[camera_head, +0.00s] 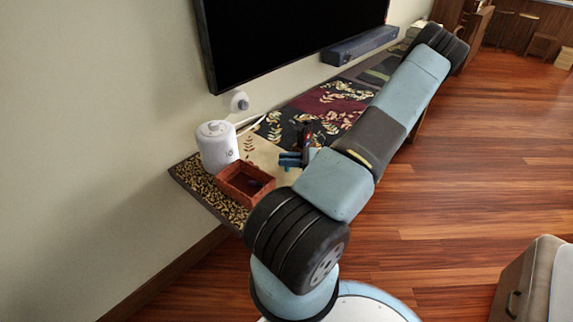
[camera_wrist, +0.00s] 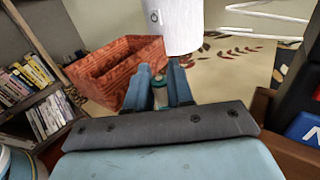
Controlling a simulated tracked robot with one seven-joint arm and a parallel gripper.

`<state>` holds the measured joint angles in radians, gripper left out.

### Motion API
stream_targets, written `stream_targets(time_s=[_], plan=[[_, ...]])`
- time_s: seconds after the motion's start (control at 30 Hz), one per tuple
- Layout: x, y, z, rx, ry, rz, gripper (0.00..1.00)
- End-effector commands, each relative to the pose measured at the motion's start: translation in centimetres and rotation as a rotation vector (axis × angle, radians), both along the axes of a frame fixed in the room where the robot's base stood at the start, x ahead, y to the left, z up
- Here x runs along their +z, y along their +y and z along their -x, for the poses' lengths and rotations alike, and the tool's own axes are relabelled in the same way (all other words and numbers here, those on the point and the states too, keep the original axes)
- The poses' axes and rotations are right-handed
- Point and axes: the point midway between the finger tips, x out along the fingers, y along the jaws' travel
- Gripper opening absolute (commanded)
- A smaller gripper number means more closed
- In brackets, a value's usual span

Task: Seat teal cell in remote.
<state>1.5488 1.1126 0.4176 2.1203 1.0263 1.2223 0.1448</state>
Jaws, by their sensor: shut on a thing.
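My gripper (camera_wrist: 160,80) is shut on the teal cell (camera_wrist: 159,77), a small piece between the blue fingers in the wrist view; the fingers hide most of it. In the head view my gripper (camera_head: 290,159) is over the long shelf top, just right of a red-brown open box, with my arm covering part of the area. I cannot make out the remote for certain. A dark upright thing with red and blue parts (camera_head: 307,136) stands beside my gripper in the head view. A black thing with a blue label (camera_wrist: 304,125) shows at the wrist view's right edge.
The red-brown open box (camera_head: 232,190) also shows in the wrist view (camera_wrist: 113,62). A white canister (camera_head: 216,146) stands behind it, against the wall side. A patterned runner (camera_head: 325,103) covers the shelf top. Books (camera_wrist: 27,76) fill lower shelves in the wrist view.

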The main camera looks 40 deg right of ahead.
Motion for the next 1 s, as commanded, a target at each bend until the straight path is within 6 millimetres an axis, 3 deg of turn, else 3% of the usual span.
stream_targets(time_s=[0.07,0.4,0.7,1.0], plan=[[1.3,0.0,0.0,0.002,-0.001,0.002,0.0],[7.8,-4.7,2.8,0.0,0.0,0.006,0.0],[10.2,-9.8,5.9,0.001,0.0,0.003,0.0],[11.2,-11.8,7.2,0.002,0.0,0.0,0.0]])
